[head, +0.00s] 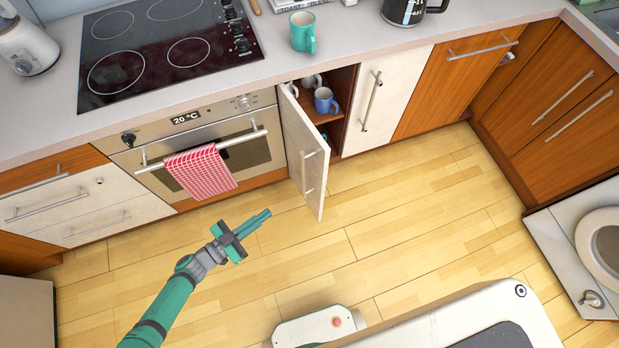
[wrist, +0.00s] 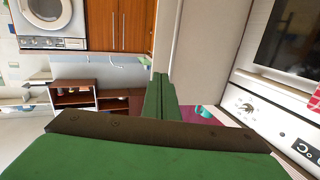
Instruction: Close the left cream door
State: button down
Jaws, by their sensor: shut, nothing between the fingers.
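The oven (head: 205,150) with a red checked towel (head: 200,172) on its handle is left of the door. A closed cream door (head: 388,100) is to the right. A teal mug (head: 303,32) stands on the counter. The wooden floor (head: 400,220) in front is clear.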

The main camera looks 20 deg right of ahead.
aim_at(320, 174)
jog(key=w+d+g, duration=0.1)
jog(key=w+d, duration=0.1)
jog(key=d, duration=0.4)
jog(key=w+d+m+g+h, duration=0.1)
jog(key=w+d, duration=0.2)
jog(key=d, duration=0.3)
jog(key=w+d, duration=0.2)
jog(key=d, duration=0.4)
jog(key=shift+w+d+m+g, duration=0.1)
jog(key=shift+w+m+g, duration=0.2)
jog(key=shift+g, duration=0.1)
jog(key=shift+d, duration=0.1)
jog(key=shift+w, duration=0.1)
